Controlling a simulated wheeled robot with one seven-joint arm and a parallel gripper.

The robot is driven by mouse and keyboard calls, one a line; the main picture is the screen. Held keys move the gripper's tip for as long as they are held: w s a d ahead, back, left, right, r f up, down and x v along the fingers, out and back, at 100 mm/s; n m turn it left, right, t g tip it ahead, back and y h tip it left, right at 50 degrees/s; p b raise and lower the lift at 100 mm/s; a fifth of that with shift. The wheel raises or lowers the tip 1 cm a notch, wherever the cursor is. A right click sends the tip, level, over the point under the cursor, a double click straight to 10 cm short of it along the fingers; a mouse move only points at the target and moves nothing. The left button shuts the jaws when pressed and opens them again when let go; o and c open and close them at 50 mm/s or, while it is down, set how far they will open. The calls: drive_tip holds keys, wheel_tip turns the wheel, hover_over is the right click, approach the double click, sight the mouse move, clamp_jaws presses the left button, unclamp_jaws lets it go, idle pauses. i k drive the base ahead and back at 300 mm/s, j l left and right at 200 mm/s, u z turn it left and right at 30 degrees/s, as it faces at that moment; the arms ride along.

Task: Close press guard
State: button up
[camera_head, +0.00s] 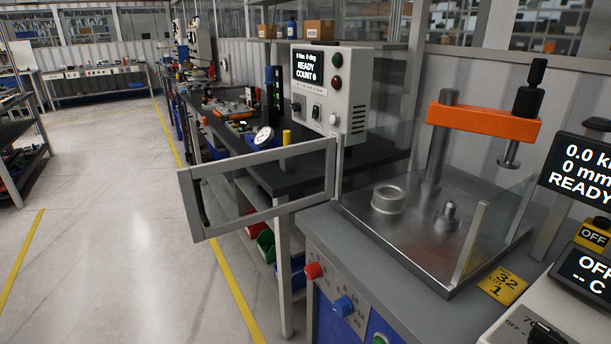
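The press guard (258,222) is a grey rectangular frame with a dark vertical handle (198,204) at its left end. It stands open, swung out to the left over the aisle, its right end at the left edge of the press enclosure. The press (484,121) has an orange crossbar, a steel column and a black-topped ram. Below it, a metal ring (388,199) and a small stepped metal part (447,216) sit on the steel base plate (420,258). Clear panels stand around the plate. My gripper is not in view.
The press bench front carries a red button (313,271) and a blue knob (343,306). A control box (331,92) reading READY stands on the dark bench behind the guard. Displays (585,175) stand at the right. The floor (110,230) left of the guard is clear.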

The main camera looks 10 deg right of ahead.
sight(189, 178)
drive_tip(key=i+j+z, duration=0.15)
drive_tip(key=z, duration=0.15)
drive_tip(key=i+j+z, duration=0.1)
drive_tip(key=j+z, duration=0.2)
drive_tip(key=i+j+z, duration=0.1)
drive_tip(key=j+z, duration=0.2)
drive_tip(key=i+j+z, duration=0.1)
drive_tip(key=j, duration=0.75)
drive_tip(key=i+j+z, duration=0.1)
drive_tip(key=j, duration=0.7)
drive_tip(key=i+j+z, duration=0.1)
drive_tip(key=j, duration=0.75)
drive_tip(key=i+j+z, duration=0.1)
drive_tip(key=j, duration=0.8)
drive_tip(key=k+u, duration=0.2)
drive_tip(key=u, duration=0.2)
drive_tip(key=k+j+u, duration=0.15)
drive_tip(key=u, duration=0.3)
drive_tip(key=k+j+u, duration=0.2)
drive_tip(key=u, duration=0.2)
